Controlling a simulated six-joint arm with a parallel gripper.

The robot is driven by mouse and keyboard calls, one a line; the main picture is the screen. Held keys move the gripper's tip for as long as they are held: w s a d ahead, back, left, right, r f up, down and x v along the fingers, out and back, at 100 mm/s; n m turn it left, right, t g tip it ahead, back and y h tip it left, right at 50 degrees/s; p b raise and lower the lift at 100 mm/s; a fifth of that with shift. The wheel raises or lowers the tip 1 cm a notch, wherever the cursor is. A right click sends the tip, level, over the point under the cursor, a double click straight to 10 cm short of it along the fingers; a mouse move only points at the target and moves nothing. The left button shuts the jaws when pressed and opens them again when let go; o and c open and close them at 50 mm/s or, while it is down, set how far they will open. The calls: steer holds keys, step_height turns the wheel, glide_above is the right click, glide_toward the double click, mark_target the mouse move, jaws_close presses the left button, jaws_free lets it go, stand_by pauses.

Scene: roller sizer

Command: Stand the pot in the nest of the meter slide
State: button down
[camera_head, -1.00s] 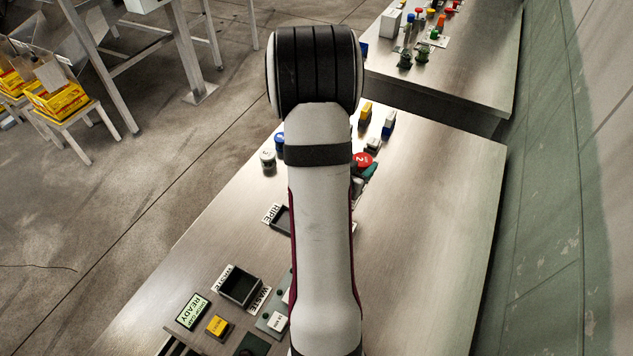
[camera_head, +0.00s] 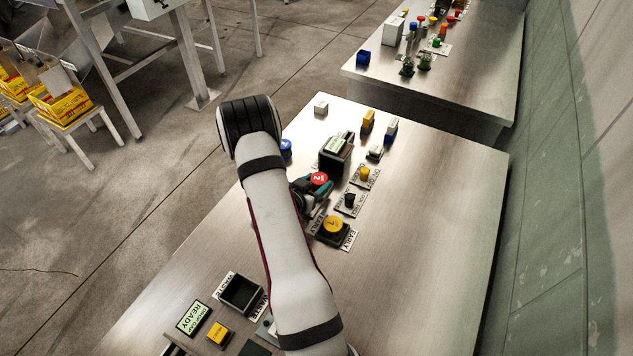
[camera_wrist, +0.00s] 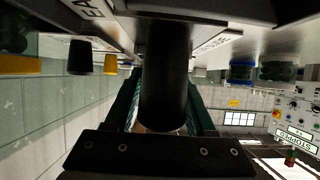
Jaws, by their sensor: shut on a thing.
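My gripper (camera_head: 308,190) has teal fingers shut on a pot with a red numbered top (camera_head: 319,179), over the middle of the table. In the wrist view, which is upside down, the pot (camera_wrist: 165,75) is a dark cylinder between the teal fingers (camera_wrist: 160,110). It looks roughly upright. Whether its base touches anything cannot be told. A dark block with a pale green display (camera_head: 336,152) stands just beyond the gripper; I cannot tell whether it belongs to the meter slide. No nest is clearly seen, and my arm hides part of the table.
A yellow-topped pot (camera_head: 333,225) sits in the EARLY holder, close to the gripper. Yellow (camera_head: 364,174) and black (camera_head: 350,200) knobs stand to its right. A blue-topped pot (camera_head: 286,148) is behind my arm. The WASTE bin (camera_head: 222,300) is front left. The table's right side is clear.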

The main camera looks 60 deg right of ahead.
steer(key=shift+f, duration=0.1)
steer(key=shift+c, duration=1.2)
jaws_free()
